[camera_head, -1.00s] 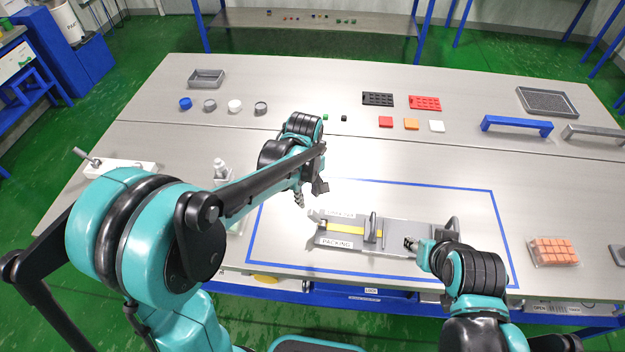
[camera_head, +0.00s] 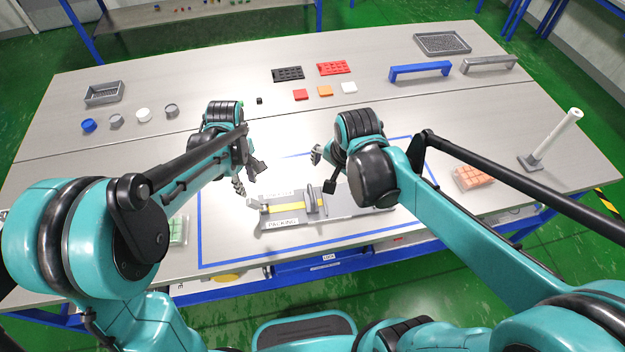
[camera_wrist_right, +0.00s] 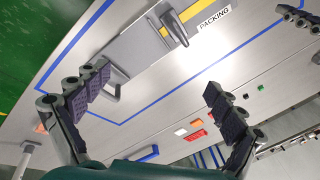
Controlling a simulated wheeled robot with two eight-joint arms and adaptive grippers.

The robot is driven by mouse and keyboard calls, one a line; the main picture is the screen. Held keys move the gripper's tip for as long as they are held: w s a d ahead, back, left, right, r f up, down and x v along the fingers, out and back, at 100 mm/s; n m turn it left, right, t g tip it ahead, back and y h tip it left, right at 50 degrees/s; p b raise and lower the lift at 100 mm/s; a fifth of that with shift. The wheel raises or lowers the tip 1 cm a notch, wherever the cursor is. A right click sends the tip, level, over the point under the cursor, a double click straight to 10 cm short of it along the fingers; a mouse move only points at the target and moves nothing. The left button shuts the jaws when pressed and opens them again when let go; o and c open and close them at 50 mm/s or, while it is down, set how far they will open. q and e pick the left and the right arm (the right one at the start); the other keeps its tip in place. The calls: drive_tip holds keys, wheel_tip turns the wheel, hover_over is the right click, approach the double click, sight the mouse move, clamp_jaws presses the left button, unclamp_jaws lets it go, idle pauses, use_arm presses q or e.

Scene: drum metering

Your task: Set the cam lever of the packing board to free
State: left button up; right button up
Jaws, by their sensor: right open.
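The packing board (camera_head: 343,208) is a grey plate with a yellow strip and a PACKING label, lying inside the blue outline. Its grey cam lever (camera_head: 312,201) stands up beside the strip; the lever also shows in the right wrist view (camera_wrist_right: 175,28). My right gripper (camera_head: 323,171) is open and empty above the far side of the board, apart from the lever. In the right wrist view its fingers (camera_wrist_right: 158,112) are spread wide. My left gripper (camera_head: 248,177) is open and empty, above and left of the board.
A pack of orange blocks (camera_head: 472,177) and a white post (camera_head: 557,138) stand at the right. Blue bridge (camera_head: 420,71), red tray (camera_head: 334,68) and small parts lie at the back. The table between them and the board is mostly clear.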

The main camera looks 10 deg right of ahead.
sight(326, 196)
drive_tip(key=w+a+f+m+g, duration=0.1)
drive_tip(key=w+f+m, duration=0.1)
drive_tip(key=f, duration=0.1)
drive_tip(key=w+a+f+m+g, duration=0.1)
drive_tip(key=w+a+f+m, duration=0.1)
drive_tip(key=f+m, duration=0.1)
drive_tip(key=w+a+f+m+g, duration=0.1)
drive_tip(key=w+f+m, duration=0.1)
drive_tip(key=f, duration=0.3)
drive_tip(key=shift+w+a+f+m, duration=0.25)
drive_tip(key=shift+a+m, duration=0.1)
drive_tip(key=shift+m, duration=0.35)
drive_tip(key=shift+f, duration=3.6)
drive_tip(key=c, duration=1.9)
use_arm(q)
clamp_jaws()
use_arm(e)
drive_tip(key=shift+c, duration=0.3)
use_arm(q)
drive_tip(key=w+a+f+g+h, duration=0.1)
drive_tip(key=w+a+f+h, duration=0.1)
drive_tip(key=a, duration=0.5)
drive_tip(key=w+a+f+h, duration=0.3)
drive_tip(key=a+f+h, duration=0.1)
drive_tip(key=a+h, duration=0.3)
drive_tip(key=shift+w+f+g, duration=0.2)
drive_tip(key=shift+f+g, duration=0.1)
drive_tip(key=shift+g, duration=0.1)
